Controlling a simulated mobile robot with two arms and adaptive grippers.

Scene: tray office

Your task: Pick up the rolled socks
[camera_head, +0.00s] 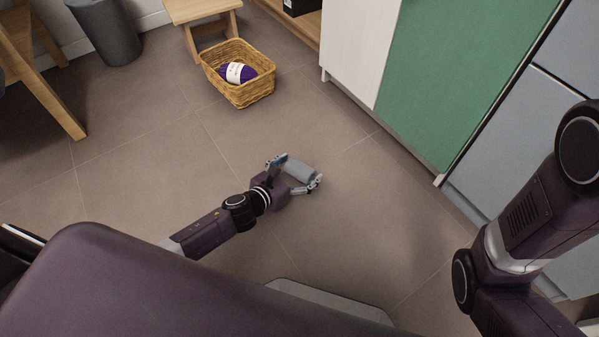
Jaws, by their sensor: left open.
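The rolled socks (301,171) are a small grey-blue roll low over or on the tiled floor, near the middle of the view. My left gripper (297,174) reaches in from the lower left and is open, with one finger at each end of the roll. The roll lies between the fingers; I cannot tell whether either finger touches it. Part of the roll's near side is hidden by the gripper. My right arm shows at the right edge, but its gripper is out of view.
A wicker basket (238,92) with purple yarn (238,73) stands farther back, beside a wooden stool (203,12). A grey bin (105,32) is at the far left. A white and green cabinet (455,75) lines the right. The floor around the socks is clear.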

